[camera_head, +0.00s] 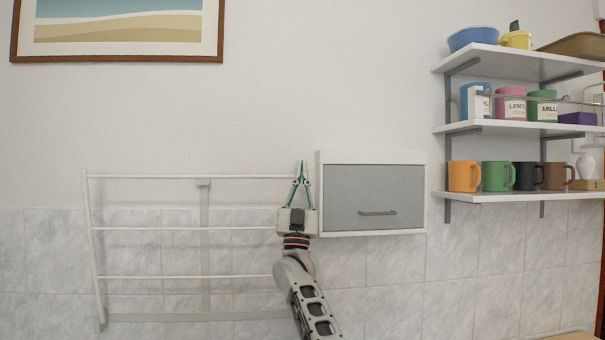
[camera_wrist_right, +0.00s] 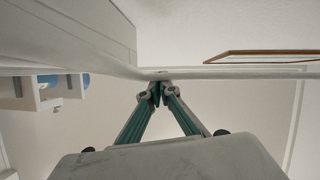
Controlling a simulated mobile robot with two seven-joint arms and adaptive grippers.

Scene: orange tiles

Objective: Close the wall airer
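The wall airer (camera_head: 150,229) is a white frame with several horizontal bars, low on the wall at the left of the head view. Its left side rail slants, and the top looks tilted out from the wall. My right gripper (camera_head: 302,168) points up at the airer's top right corner, its green-edged fingers drawn together there. In the wrist view the fingertips (camera_wrist_right: 159,92) nearly meet at the white rail (camera_wrist_right: 240,72) and appear shut on it. The gripper and arm hide the airer's right side. My left gripper is not in view.
A grey-fronted cabinet (camera_head: 375,197) hangs close to the right of my gripper. White shelves (camera_head: 500,197) with mugs and canisters are farther right. A framed picture (camera_head: 120,57) hangs above the airer. The wall between picture and airer is clear.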

